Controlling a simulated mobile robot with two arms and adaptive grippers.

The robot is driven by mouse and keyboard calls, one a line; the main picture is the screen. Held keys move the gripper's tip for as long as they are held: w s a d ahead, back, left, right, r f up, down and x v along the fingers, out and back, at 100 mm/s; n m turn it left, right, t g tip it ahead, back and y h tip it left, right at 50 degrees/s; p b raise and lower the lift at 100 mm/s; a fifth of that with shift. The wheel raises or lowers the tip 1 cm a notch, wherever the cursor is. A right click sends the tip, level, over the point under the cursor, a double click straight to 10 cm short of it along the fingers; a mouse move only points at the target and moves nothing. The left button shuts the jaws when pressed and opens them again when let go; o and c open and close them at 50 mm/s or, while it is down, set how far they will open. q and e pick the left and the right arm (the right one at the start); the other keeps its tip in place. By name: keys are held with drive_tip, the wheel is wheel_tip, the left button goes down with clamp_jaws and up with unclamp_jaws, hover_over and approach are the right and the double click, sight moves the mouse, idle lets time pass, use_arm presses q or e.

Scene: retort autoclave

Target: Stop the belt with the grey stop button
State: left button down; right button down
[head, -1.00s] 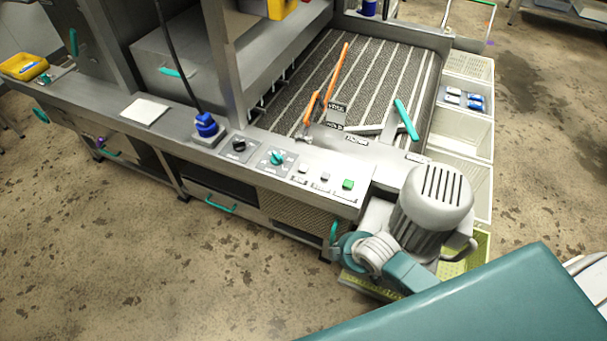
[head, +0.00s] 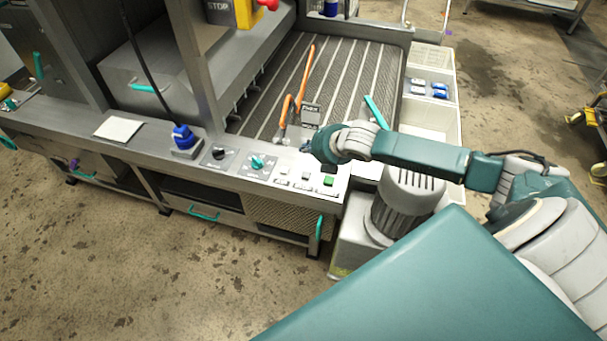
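A small grey button (head: 306,175) sits on the front control panel, between a pale button (head: 285,171) and a green button (head: 328,180). Their labels are too small to read. The conveyor belt (head: 345,65), dark with pale stripes, lies behind the panel. My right gripper (head: 307,147) hovers at the panel's rear edge, above and behind the grey button in the picture. It appears apart from the buttons. Its fingers are too small and hidden by the wrist to tell open from shut. My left gripper is out of view.
Two rotary knobs, one black (head: 219,153) and one teal (head: 257,162), and a blue device (head: 182,136) sit left of the buttons. Orange levers (head: 306,75) rise behind the panel. A grey motor (head: 400,200) stands right of it, beneath my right arm. Floor in front is clear.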

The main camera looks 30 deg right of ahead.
drive_tip(key=shift+f, duration=0.15)
drive_tip(key=b, duration=0.7)
hover_over(307, 177)
wheel_tip(307, 177, down, 6)
drive_tip(key=shift+f, duration=0.25)
drive_tip(key=shift+w+f+b, duration=0.1)
drive_tip(key=shift+f+b, duration=0.5)
drive_tip(key=shift+f, duration=0.45)
drive_tip(key=shift+f, duration=0.2)
drive_tip(key=shift+f, duration=0.2)
